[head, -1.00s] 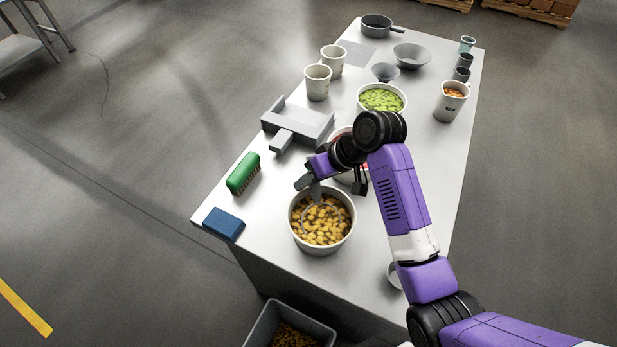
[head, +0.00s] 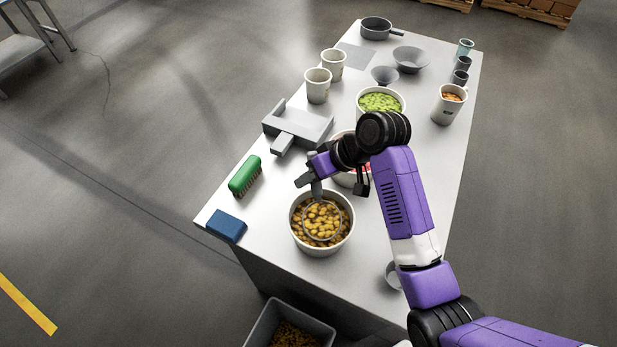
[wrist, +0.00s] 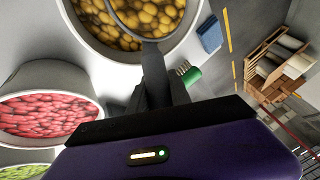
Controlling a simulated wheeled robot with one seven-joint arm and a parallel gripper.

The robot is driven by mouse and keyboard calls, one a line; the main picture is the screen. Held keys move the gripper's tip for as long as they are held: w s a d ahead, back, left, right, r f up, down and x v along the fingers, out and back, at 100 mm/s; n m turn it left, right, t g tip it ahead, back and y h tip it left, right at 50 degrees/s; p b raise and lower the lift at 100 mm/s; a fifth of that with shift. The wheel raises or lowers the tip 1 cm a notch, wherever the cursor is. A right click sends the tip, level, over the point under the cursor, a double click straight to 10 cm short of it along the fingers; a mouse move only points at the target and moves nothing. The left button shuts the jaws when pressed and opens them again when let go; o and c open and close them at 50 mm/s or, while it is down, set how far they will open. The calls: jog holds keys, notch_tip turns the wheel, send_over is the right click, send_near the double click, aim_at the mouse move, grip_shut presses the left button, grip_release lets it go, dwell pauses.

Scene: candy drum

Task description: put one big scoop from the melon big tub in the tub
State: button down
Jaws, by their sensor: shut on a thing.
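My gripper (head: 312,178) is shut on a grey scoop (head: 316,192), above the near tub (head: 296,236) of yellow-orange candy (head: 312,238). The scoop's round bowl is inside this tub's rim and has yellow candy in it. How deep it sits is hard to tell. In the wrist view the scoop handle (wrist: 154,72) runs from my gripper to the tub. A tub of red candy (wrist: 50,105) stands beside it, mostly hidden by my arm in the head view. A tub of green candy (head: 381,101) stands farther back. No label showing which is melon is readable.
A white cup (head: 448,108) with orange candy stands at the right edge, near small dark cups. Two white cups (head: 318,86), a grey scale-like tray (head: 298,126), a green brush (head: 244,176) and a blue block (head: 226,225) line the left. A bin (head: 280,330) stands below the near edge.

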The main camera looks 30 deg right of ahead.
jog(key=shift+t, duration=0.7)
jog(key=shift+s+a+r, duration=0.1)
jog(key=shift+s+r, duration=0.05)
jog(key=shift+r, duration=1.35)
jog(key=shift+s+d+r, duration=0.1)
jog(key=shift+s+r, duration=0.1)
jog(key=shift+r, duration=1.25)
jog(key=shift+s+a+r, duration=0.1)
jog(key=shift+s+r, duration=0.05)
jog(key=shift+r, duration=1.35)
jog(key=shift+s+f, duration=0.1)
jog(key=shift+s, duration=0.05)
